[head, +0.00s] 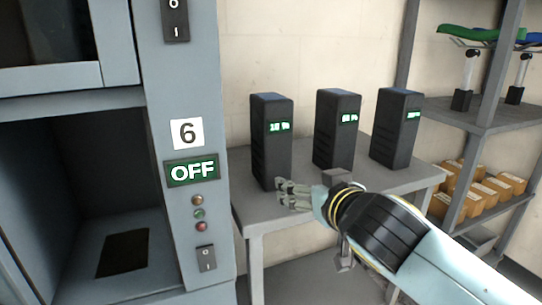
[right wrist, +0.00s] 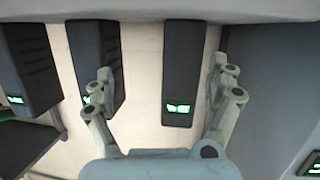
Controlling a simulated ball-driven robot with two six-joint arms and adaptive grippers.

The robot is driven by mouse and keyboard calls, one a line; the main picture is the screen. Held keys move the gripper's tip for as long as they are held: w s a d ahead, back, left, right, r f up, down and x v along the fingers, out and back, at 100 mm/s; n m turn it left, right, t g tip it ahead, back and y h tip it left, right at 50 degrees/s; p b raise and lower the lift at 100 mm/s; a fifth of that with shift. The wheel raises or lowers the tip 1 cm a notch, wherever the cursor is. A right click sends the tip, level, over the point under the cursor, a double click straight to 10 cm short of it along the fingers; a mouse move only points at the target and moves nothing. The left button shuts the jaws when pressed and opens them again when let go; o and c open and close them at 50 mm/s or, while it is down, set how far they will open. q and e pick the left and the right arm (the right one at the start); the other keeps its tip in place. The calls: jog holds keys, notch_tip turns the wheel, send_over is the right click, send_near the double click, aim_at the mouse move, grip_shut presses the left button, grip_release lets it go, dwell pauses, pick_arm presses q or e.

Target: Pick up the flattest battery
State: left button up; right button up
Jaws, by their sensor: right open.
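Three upright black batteries stand in a row on a grey table (head: 335,192), each with a small green display. They are the left battery (head: 272,155), the middle battery (head: 334,145) and the right battery (head: 393,140). The displays are too blurred for me to read the charge levels surely. My right gripper (head: 284,192) is open and empty at the lower front of the left battery. In the right wrist view, which is upside down, the left battery (right wrist: 183,70) shows between the spread fingers (right wrist: 162,72), apart from both. My left gripper is not in view.
A grey-blue cabinet (head: 198,95) with an open bay, a "6" label and an "OFF" display stands close on the left. A shelf rack (head: 485,128) on the right holds bike saddles and orange-brown boxes (head: 465,185). A pale wall is behind the table.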

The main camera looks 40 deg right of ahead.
aim_at(279, 141)
jog(key=w+r+t, duration=0.2)
jog(key=r, duration=0.1)
jog(key=w+a+r+t, duration=0.1)
jog(key=w+r, duration=0.1)
jog(key=shift+a+n+y, duration=0.1)
jog(key=shift+n+y, duration=0.2)
jog(key=shift+y, duration=0.1)
jog(key=shift+t+y, duration=0.3)
jog(key=shift+t, duration=0.1)
jog(key=x, duration=0.5)
jog(key=shift+w+a+r+p, duration=0.1)
jog(key=shift+a+r+p, duration=0.1)
jog(key=shift+r+p, duration=0.15)
jog(key=shift+w+d, duration=0.2)
jog(key=shift+w, duration=0.4)
jog(key=x, duration=0.4)
jog(key=shift+w+d+p, duration=0.15)
jog(key=shift+w+p, duration=0.15)
jog(key=shift+w, duration=0.05)
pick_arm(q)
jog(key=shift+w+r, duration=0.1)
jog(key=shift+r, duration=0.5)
pick_arm(e)
jog(key=shift+c, duration=1.1)
jog(key=c, duration=1.3)
jog(key=shift+r, duration=0.15)
jog(key=shift+c, duration=1)
